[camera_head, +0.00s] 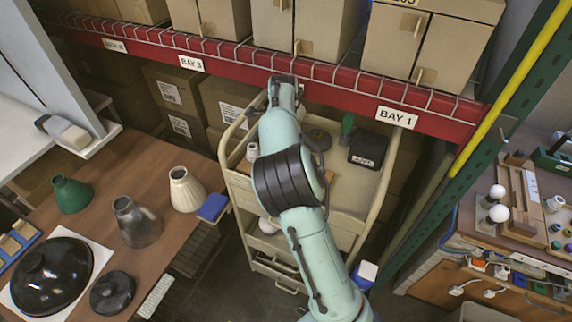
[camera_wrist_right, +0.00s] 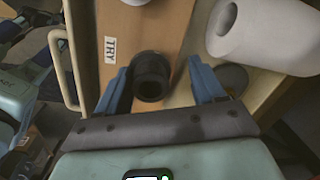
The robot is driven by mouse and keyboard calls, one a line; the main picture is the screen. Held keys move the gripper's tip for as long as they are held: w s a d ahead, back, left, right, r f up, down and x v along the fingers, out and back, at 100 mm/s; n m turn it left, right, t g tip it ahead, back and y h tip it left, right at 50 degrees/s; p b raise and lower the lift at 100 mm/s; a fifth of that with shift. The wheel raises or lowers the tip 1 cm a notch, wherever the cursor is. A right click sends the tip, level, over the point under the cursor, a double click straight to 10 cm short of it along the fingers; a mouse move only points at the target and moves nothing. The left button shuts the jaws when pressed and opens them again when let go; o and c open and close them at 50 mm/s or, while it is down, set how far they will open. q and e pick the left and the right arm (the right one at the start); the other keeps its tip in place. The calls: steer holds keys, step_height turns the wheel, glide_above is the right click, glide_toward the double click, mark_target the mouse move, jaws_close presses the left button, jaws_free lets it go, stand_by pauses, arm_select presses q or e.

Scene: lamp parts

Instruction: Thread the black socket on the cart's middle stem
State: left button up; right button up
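The black socket (camera_wrist_right: 152,74) shows in the right wrist view, open end toward the camera, over a wooden surface labelled "TRY" (camera_wrist_right: 110,48). My right gripper (camera_wrist_right: 158,80) has its two blue fingers apart on either side of it, with a gap on each side, so it is open. In the head view my right arm reaches over the cream cart (camera_head: 234,192) and covers much of its top; the gripper (camera_head: 283,82) is near the red shelf beam. The socket is hidden there. A dark round base (camera_head: 320,139) stands on the cart; I cannot make out the middle stem. My left gripper is out of view.
A white cylinder (camera_wrist_right: 262,32) is close right of the gripper in the wrist view. A black box (camera_head: 368,148) and a green item (camera_head: 347,123) stand on the cart. The red beam (camera_head: 350,82) runs behind it. Shades (camera_head: 187,190) stand on the left table.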

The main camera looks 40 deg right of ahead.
steer(key=shift+o, duration=0.7)
steer(key=shift+g, duration=0.4)
steer(key=f, duration=0.1)
steer(key=a+f, duration=0.1)
steer(key=f, duration=0.1)
steer(key=s+f, duration=0.1)
steer(key=shift+a+f, duration=0.35)
steer(key=shift+f, duration=0.05)
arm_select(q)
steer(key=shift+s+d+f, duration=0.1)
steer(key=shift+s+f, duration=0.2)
arm_select(e)
steer(key=shift+a, duration=0.1)
steer(key=shift+r, duration=0.4)
steer(key=r, duration=0.2)
steer(key=w+r, duration=0.1)
steer(key=r, duration=0.1)
steer(key=d+r, duration=0.1)
steer(key=r, duration=0.1)
steer(key=shift+w+r, duration=0.2)
steer(key=shift+r, duration=0.1)
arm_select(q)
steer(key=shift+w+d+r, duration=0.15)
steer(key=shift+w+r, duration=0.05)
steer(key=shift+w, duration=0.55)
arm_select(e)
step_height(320, 180, up, 11)
steer(key=s+t, duration=0.1)
steer(key=shift+d, duration=0.25)
